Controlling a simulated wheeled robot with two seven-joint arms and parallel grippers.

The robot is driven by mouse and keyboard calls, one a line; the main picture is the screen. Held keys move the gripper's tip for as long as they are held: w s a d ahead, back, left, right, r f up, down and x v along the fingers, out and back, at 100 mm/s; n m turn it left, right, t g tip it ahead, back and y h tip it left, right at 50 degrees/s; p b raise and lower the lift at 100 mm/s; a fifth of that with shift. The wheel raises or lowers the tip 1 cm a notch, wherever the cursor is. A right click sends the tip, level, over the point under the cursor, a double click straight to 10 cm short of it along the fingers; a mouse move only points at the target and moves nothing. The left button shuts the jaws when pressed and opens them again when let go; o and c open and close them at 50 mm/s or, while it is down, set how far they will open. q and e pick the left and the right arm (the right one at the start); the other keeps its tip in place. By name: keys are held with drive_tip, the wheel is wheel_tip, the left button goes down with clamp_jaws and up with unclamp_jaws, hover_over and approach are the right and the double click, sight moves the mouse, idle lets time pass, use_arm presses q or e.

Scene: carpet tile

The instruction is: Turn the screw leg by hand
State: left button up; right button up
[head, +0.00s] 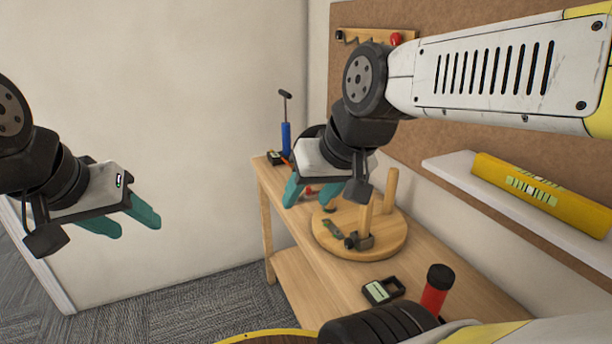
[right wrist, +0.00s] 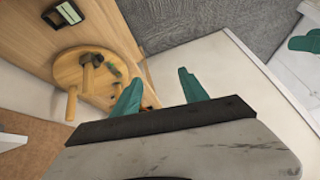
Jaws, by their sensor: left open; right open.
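The seat (right wrist: 125,48) also shows in the right wrist view, left of the fingers. My right gripper (head: 309,197) is open and empty, above and left of the legs, partly hiding the seat's back. My left gripper (head: 130,225) is open and empty, off the bench to the left.
The wooden workbench (head: 325,283) stands along the wall. A blue tool (head: 286,138) stands at its far end; a black and green device (head: 381,291) and a red cylinder (head: 434,294) are at the near side. Open carpet lies left.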

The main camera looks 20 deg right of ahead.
drive_tip(key=w+d+r+n+g+h, duration=0.15)
drive_tip(key=w+d, duration=0.25)
drive_tip(key=w, duration=0.6)
drive_tip(key=w+d+n+g, duration=0.2)
drive_tip(key=w+d, duration=0.2)
drive_tip(key=w, duration=0.6)
drive_tip(key=w+d+f+n+g, duration=0.1)
drive_tip(key=w+d+f, duration=0.2)
drive_tip(key=w+f, duration=0.1)
drive_tip(key=w+d+f+n, duration=0.1)
drive_tip(key=w+d+f, duration=0.2)
drive_tip(key=w+f, duration=0.1)
drive_tip(key=w+d+f+n+g, duration=0.1)
drive_tip(key=w+d+f, duration=0.2)
drive_tip(key=w+f, duration=0.1)
drive_tip(key=shift+w+d+n+g+h, duration=0.1)
drive_tip(key=shift+w+n+g+h, duration=0.25)
drive_tip(key=shift+w, duration=0.2)
drive_tip(key=shift+w+d+f, duration=0.1)
drive_tip(key=shift+f, duration=0.15)
wheel_tip(320, 180, down, 8)
drive_tip(key=shift+r, duration=0.2)
drive_tip(key=shift+c, duration=0.2)
